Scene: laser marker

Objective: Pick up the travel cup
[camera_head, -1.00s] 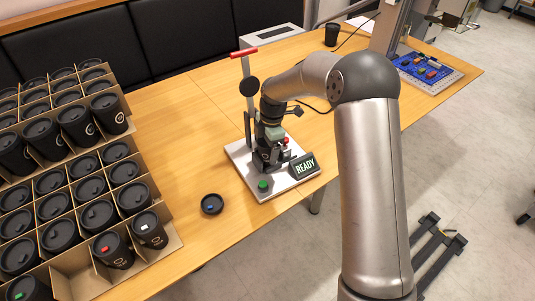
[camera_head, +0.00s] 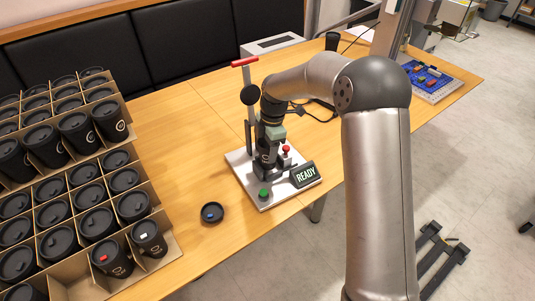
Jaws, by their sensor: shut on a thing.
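A black travel cup (camera_head: 266,160) with a light logo stands in the small machine on the table. My gripper (camera_head: 271,140) is above it, pointing down, and is shut on the cup's upper part. The fingers are small and partly hidden by the wrist. The machine has a white base (camera_head: 238,163), a green button (camera_head: 264,194), a red knob (camera_head: 286,149) and a sign (camera_head: 305,174) reading READY. A black lid (camera_head: 212,212) with a blue mark lies on the table, left of the base.
Cardboard crates (camera_head: 165,255) with many black lidded cups stand at the left. A post with a red handle (camera_head: 245,61) rises close behind my gripper. A black cup (camera_head: 332,40) and a blue board (camera_head: 430,80) are at the back right.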

